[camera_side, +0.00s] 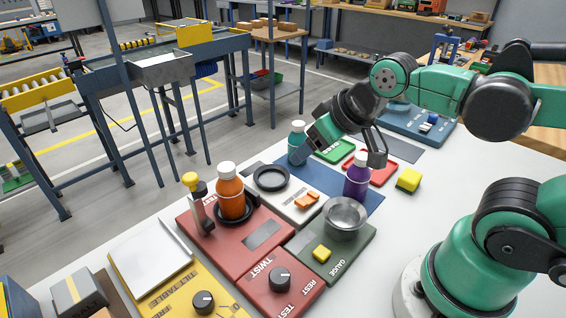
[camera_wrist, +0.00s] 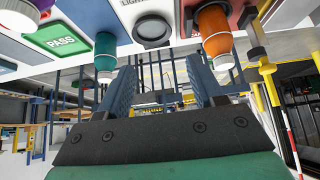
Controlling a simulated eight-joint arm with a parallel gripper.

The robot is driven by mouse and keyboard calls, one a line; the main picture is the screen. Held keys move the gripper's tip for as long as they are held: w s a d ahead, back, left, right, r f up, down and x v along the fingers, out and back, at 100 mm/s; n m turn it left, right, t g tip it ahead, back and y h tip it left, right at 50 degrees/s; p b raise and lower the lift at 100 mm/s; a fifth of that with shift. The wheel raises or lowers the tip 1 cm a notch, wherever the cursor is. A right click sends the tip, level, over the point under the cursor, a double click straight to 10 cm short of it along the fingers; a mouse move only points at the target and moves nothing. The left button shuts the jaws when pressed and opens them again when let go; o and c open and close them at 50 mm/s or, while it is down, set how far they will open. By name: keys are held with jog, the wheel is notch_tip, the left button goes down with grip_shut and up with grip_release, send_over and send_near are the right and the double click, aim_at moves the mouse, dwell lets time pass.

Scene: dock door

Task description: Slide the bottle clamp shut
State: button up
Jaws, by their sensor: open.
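In the side view an orange bottle (camera_side: 231,197) with a white cap stands in a dark ring on a red panel (camera_side: 262,232). Beside it on the left is an upright grey clamp piece with a yellow knob (camera_side: 191,181); I cannot tell how far it has slid. My gripper (camera_side: 345,148) is raised behind and to the right of that panel, apart from the bottle. In the wrist view my gripper (camera_wrist: 163,80) has its two blue fingers spread with nothing between them. There the orange bottle (camera_wrist: 214,38) is upper right, the clamp piece (camera_wrist: 256,45) beside it.
A purple bottle (camera_side: 357,182) and a teal bottle (camera_side: 297,143) stand near my gripper. A metal bowl (camera_side: 345,216) sits on the green gauge panel (camera_side: 338,258).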

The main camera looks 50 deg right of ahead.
aim_at(188, 182)
jog(key=w+a+r+m+h, duration=0.1)
jog(key=w+a+h, duration=0.2)
jog(key=w+a+r+m+t+h, duration=0.1)
jog(key=w+a+m+h, duration=0.1)
jog(key=w+a+h, duration=0.1)
jog(key=w+a+r+m+h, duration=0.1)
jog(key=w+a+r+h, duration=0.1)
jog(key=w+a+h, duration=0.1)
jog(key=shift+w+a+r+t, duration=0.1)
jog(key=shift+w+a+t, duration=0.2)
jog(key=shift+w+a, duration=0.05)
jog(key=s+a+m+t+h, duration=0.2)
jog(key=a+m+t+h, duration=0.25)
jog(key=a, duration=0.45)
jog(key=shift+m+g+y, duration=0.25)
jog(key=shift+y, duration=0.1)
jog(key=f, duration=0.4)
jog(key=d+f, duration=0.1)
jog(key=f, duration=0.1)
jog(key=shift+w+f, duration=0.2)
jog(key=shift+f, duration=0.15)
jog(key=x, duration=0.5)
